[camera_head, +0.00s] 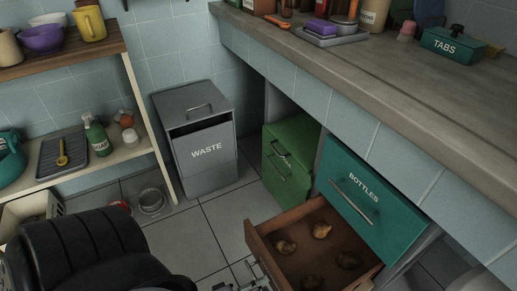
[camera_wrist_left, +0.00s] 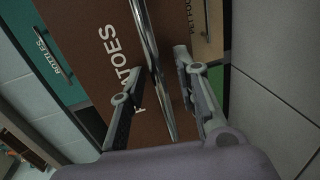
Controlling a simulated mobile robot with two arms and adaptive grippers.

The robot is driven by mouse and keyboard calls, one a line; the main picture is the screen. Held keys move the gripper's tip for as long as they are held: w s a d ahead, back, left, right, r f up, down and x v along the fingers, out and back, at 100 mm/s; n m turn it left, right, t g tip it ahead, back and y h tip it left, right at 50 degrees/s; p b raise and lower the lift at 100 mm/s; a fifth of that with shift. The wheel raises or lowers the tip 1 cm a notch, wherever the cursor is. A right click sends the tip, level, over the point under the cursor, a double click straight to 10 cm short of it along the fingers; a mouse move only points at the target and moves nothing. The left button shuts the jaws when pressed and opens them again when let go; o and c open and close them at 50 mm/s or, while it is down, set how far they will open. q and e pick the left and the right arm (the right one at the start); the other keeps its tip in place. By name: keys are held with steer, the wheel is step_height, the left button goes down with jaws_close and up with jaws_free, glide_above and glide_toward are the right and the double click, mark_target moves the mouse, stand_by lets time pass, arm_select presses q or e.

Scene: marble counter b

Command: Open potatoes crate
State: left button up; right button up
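The potatoes crate (camera_head: 262,249) is a brown drawer low under the counter. It is pulled out, with several potatoes (camera_head: 321,230) lying inside. In the left wrist view its brown front (camera_wrist_left: 88,18) carries the POTATOES label and a long metal bar handle (camera_wrist_left: 153,52). My left gripper (camera_wrist_left: 153,78) is open, with one finger on each side of the handle and gaps visible beside the bar. In the head view the left gripper (camera_head: 246,274) is partly visible at the crate's front, cut off by the bottom edge. My right gripper is not in view.
A teal BOTTLES crate (camera_head: 376,201) and a green crate (camera_head: 291,160) sit beside the potatoes crate. A grey WASTE bin (camera_head: 205,153) stands at the back. A shelf (camera_head: 95,172) is on the left. Tiled floor is free between bin and crate.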

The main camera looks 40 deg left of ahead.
arm_select(q)
steer(key=v, duration=1.2)
stand_by(0.6)
